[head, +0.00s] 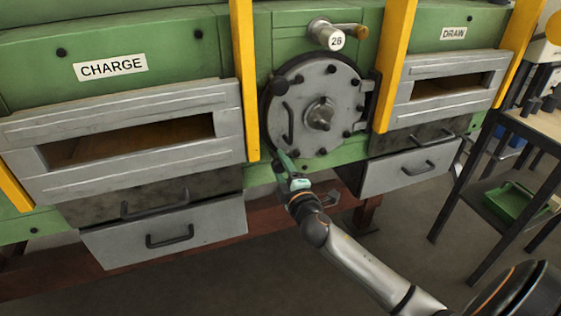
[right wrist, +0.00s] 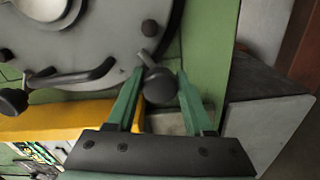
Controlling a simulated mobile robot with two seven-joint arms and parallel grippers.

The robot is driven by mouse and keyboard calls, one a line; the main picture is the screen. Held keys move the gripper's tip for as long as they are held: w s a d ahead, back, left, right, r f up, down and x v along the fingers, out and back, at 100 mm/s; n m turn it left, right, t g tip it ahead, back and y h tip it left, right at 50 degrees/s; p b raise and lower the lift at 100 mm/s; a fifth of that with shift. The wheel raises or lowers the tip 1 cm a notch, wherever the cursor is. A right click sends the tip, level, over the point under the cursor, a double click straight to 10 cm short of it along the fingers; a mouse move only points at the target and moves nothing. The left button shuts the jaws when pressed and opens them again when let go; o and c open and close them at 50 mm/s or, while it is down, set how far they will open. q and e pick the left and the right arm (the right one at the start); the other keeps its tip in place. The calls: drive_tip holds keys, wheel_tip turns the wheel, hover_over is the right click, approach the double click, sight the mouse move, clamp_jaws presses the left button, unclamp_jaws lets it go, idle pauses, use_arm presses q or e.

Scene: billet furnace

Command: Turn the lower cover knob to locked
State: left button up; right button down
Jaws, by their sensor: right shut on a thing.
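The round grey cover (head: 343,92) is bolted to the green furnace front in the middle of the head view. The upper cover knob (head: 279,86), a black ball, is at its upper left; it also shows at the left of the right wrist view (right wrist: 12,101). The lower cover knob (right wrist: 160,86) is a dark round knob between the green fingers of my right gripper (right wrist: 160,73). The gripper (head: 282,160) reaches the cover's lower left edge from below and is shut on that knob, hiding it in the head view. My left gripper is out of view.
A curved handle (head: 287,121) is on the cover near the gripper. Yellow posts (head: 244,80) (head: 395,65) flank the cover. Drawers (head: 165,232) (head: 412,172) jut out at both sides. A dark-legged table (head: 515,125) stands at right. The floor in front is free.

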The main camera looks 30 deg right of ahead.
drive_tip(key=shift+n, duration=0.7)
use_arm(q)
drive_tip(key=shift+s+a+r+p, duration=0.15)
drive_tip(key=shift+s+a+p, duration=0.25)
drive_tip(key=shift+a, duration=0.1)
use_arm(e)
drive_tip(key=shift+n, duration=0.5)
drive_tip(key=shift+c, duration=1.7)
unclamp_jaws()
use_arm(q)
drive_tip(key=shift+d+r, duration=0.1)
